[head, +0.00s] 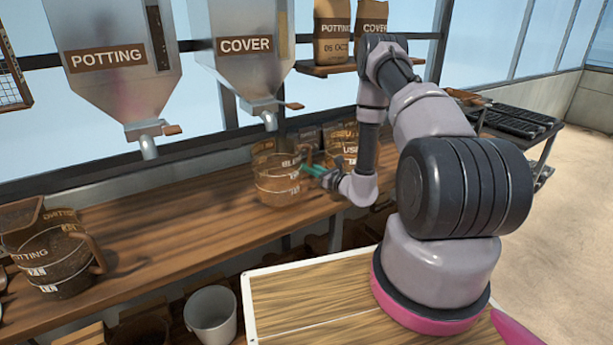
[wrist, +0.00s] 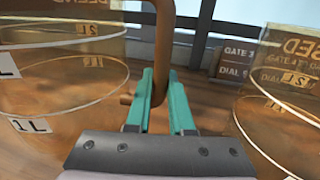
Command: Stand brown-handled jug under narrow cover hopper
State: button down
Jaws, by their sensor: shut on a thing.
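The brown-handled jug (head: 275,188) is clear and amber-tinted, with lettering that seems to begin "BL". It looks upright over the bench, roughly below the spout of the cover hopper (head: 245,75) in the head view. I cannot tell whether its base touches the bench. My gripper (head: 311,171) is at the jug's right side. In the wrist view, the teal fingers of my gripper (wrist: 164,76) are shut on the brown handle (wrist: 160,42). The jug's wall (wrist: 60,92) fills the left side there. Part of the handle is hidden by the fingers.
A similar jug (head: 343,148) stands close behind to the right, also at the wrist view's right edge (wrist: 285,120). The potting hopper (head: 115,85) hangs at left. The wooden bench (head: 185,220) between is clear.

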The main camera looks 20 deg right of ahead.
jog(key=shift+w+a, duration=0.25)
jog(key=shift+w, duration=0.1)
jog(key=shift+w+a+f, duration=0.1)
jog(key=shift+w+f, duration=0.05)
jog(key=shift+f, duration=0.7)
jog(key=shift+w+a+f, duration=0.1)
jog(key=shift+f, duration=0.75)
jog(key=c, duration=0.8)
grip_release()
